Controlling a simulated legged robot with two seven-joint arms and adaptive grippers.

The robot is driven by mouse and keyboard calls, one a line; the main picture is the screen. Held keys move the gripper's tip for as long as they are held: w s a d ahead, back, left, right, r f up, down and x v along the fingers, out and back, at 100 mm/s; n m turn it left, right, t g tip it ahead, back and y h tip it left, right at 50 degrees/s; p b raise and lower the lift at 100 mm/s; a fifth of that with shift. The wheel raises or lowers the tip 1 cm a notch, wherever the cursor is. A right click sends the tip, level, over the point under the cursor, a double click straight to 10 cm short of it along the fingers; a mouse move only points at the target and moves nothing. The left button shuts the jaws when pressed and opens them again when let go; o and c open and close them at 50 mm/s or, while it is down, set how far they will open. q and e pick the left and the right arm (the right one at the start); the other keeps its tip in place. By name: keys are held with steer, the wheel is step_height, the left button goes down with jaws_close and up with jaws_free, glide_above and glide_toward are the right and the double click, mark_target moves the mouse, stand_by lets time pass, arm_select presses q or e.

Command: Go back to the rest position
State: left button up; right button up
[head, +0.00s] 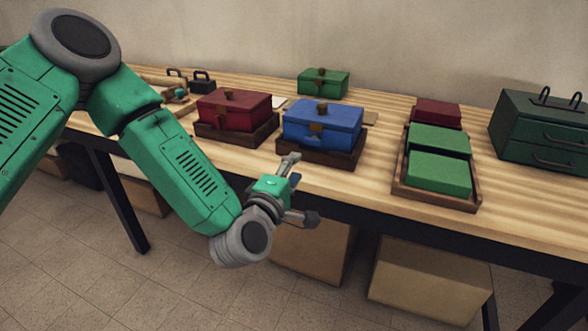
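My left gripper (299,188) is in front of the table's front edge, below the blue box. Its two fingers are spread apart, and nothing shows between them. My green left arm comes in from the left and bends down to it. My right gripper is not in the head view. The blue box (322,127) sits closed in a dark wooden tray on the table. The red box (234,110) sits closed in a similar tray to its left.
The wooden table (365,185) spans the view. A green box (323,82) stands at the back. A wooden tray (436,203) at right holds green and red blocks. A dark green drawer cabinet (543,133) stands far right. Cardboard boxes (430,283) stand under the table.

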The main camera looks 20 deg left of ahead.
arm_select(q)
steer(key=s+d+f+m+g+h, duration=0.1)
steer(key=s+f+m+g, duration=0.5)
steer(key=f, duration=0.4)
steer(key=s+d+f+m+g+h, duration=0.1)
steer(key=s+f+m+g+h, duration=0.15)
steer(key=s+f+m, duration=0.5)
steer(key=s+a+f+m+g+y, duration=0.1)
steer(key=s+a+f+g, duration=0.2)
steer(key=s, duration=0.4)
steer(key=s+a+f+m+g+y, duration=0.1)
steer(key=s+a+f+m+g, duration=0.1)
steer(key=s, duration=0.5)
steer(key=s+a+f+m+g+y, duration=0.2)
steer(key=s+a+f+g, duration=0.2)
steer(key=s, duration=0.3)
steer(key=shift+s+a+f+p, duration=0.3)
steer(key=shift+a+f+p, duration=0.15)
steer(key=shift+a, duration=0.15)
steer(key=shift+o, duration=0.4)
steer(key=shift+w, duration=0.1)
